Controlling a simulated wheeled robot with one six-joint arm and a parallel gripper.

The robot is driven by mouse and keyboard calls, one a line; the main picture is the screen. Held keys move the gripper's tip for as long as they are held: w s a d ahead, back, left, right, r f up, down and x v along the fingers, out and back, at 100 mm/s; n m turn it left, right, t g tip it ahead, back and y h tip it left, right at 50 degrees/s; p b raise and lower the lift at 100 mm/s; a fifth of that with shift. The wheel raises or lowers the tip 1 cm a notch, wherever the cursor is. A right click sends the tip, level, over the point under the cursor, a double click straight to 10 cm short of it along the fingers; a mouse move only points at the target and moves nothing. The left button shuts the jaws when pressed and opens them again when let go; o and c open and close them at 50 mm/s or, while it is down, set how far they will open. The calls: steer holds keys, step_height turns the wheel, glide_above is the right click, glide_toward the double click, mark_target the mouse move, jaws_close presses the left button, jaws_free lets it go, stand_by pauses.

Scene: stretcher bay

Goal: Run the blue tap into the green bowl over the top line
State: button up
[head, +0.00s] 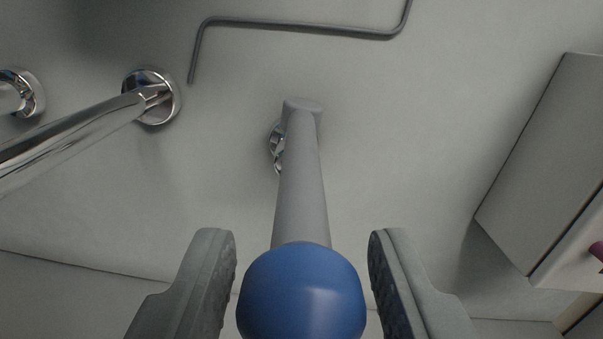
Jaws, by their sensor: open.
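A round blue knob (301,294) sits at the near end of a long grey lever (301,190). It looks like the handle of the blue tap. The lever runs back to a wall, where a small chrome fitting (276,145) shows partly behind it. My gripper (303,240) is open, with one finger on each side of the knob. A narrow gap shows between the knob and each finger. The bottom of the knob is cut off by the picture edge. The green bowl, its top line and any water are not in view.
A chrome pipe (75,137) with a round wall flange (152,97) comes out at the left. Another chrome fitting (18,93) is at the left edge. A bent grey rod (300,30) crosses the top. A pale box (545,165) juts out at the right.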

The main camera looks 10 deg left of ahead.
steer(key=shift+x, duration=1.25)
jaws_close()
steer(key=shift+w+d+r+n+g+y, duration=0.1)
steer(key=shift+w+d+n+g+y, duration=0.2)
steer(key=shift+d+n+y, duration=0.3)
steer(key=shift+w+d+y, duration=0.1)
steer(key=shift+d+y, duration=0.25)
steer(key=shift+y, duration=0.15)
jaws_free()
steer(key=v, duration=1.7)
